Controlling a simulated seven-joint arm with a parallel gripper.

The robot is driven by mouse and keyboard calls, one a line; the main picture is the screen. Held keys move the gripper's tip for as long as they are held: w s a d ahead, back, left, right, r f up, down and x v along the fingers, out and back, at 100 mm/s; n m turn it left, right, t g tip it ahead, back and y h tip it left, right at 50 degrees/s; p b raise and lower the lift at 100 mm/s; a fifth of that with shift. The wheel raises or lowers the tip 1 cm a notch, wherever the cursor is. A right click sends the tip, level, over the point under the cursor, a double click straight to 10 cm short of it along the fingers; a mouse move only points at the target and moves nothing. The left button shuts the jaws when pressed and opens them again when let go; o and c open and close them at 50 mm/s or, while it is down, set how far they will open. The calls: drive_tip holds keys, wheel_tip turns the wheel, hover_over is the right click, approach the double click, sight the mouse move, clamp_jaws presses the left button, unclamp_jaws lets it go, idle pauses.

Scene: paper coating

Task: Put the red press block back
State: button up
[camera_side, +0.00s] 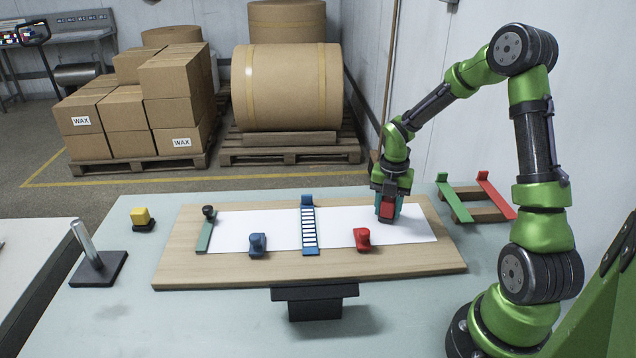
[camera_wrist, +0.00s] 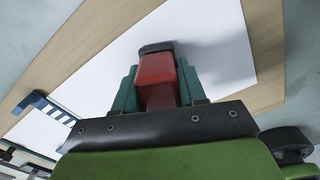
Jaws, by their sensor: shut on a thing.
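The red press block (camera_side: 388,211) has a dark pad at its end and is at the right part of the white paper (camera_side: 420,229). My gripper (camera_side: 387,203) is shut on it, with a teal finger on each side. In the wrist view the red block (camera_wrist: 157,72) sits between the fingers of my gripper (camera_wrist: 158,88), its dark pad toward the paper (camera_wrist: 200,30). I cannot tell whether the pad touches the paper or hangs just above it.
The wooden board (camera_side: 200,276) also bears a red piece (camera_side: 362,239), a blue piece (camera_side: 257,244), a blue slotted bar (camera_side: 309,230) and a green bar (camera_side: 206,230).

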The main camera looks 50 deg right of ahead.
drive_tip(key=o, duration=1.1)
drive_tip(key=shift+f, duration=0.15)
wheel_tip(320, 180, up, 12)
drive_tip(key=shift+f, duration=0.1)
drive_tip(key=shift+a+r, duration=0.1)
drive_tip(key=shift+r, duration=0.15)
drive_tip(key=s+a+r+m+t+y, duration=0.1)
drive_tip(key=s+a+r+m+t, duration=0.2)
drive_tip(key=a+m, duration=0.7)
drive_tip(key=s+a+r+m+t+y, duration=0.1)
drive_tip(key=s+a+r+m+t, duration=0.3)
drive_tip(key=a+m, duration=0.7)
drive_tip(key=shift+s+a+r+m, duration=0.3)
drive_tip(key=shift+s+r+m, duration=1.3)
drive_tip(key=shift+m, duration=1.2)
